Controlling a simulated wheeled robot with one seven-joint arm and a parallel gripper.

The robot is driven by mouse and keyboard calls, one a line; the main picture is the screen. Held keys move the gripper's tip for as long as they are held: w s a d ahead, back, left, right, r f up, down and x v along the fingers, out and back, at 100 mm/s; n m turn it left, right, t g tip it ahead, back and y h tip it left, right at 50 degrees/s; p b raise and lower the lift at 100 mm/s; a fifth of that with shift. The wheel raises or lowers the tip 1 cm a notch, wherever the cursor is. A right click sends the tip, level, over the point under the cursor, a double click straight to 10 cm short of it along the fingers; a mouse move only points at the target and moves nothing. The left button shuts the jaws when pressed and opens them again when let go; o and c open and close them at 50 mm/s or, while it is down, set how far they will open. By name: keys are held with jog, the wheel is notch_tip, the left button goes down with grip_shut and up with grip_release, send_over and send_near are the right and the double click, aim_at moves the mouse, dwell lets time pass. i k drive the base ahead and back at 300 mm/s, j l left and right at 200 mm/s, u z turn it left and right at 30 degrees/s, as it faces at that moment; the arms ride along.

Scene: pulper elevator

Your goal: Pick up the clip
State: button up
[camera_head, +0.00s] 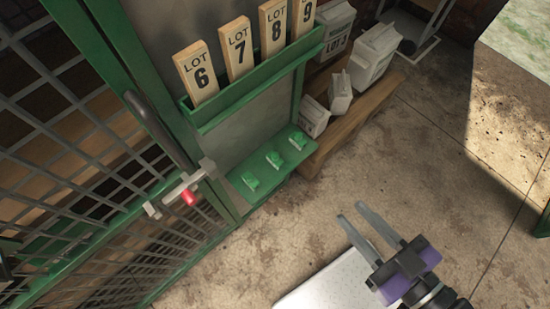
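My gripper (350,211) is at lower right, over the concrete floor. Its two grey fingers are apart, with nothing between them. They point up and left in the picture, and a clear gap separates them from the ledge and the green pieces.
A green mesh gate (75,140) fills the left, with a metal latch (180,189) and its red piece (188,198). Above the ledge, a green rack (255,75) holds wooden lot tags. White bags (375,57) stand on wooden boards at the back. The concrete floor (420,150) is open at right.

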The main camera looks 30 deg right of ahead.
aim_at(314, 118)
jog(key=i+j+z, duration=0.1)
jog(key=j, duration=0.4)
jog(key=i+j+z, duration=0.1)
jog(key=j, duration=0.4)
jog(key=i+j+z, duration=0.1)
jog(key=j, duration=0.4)
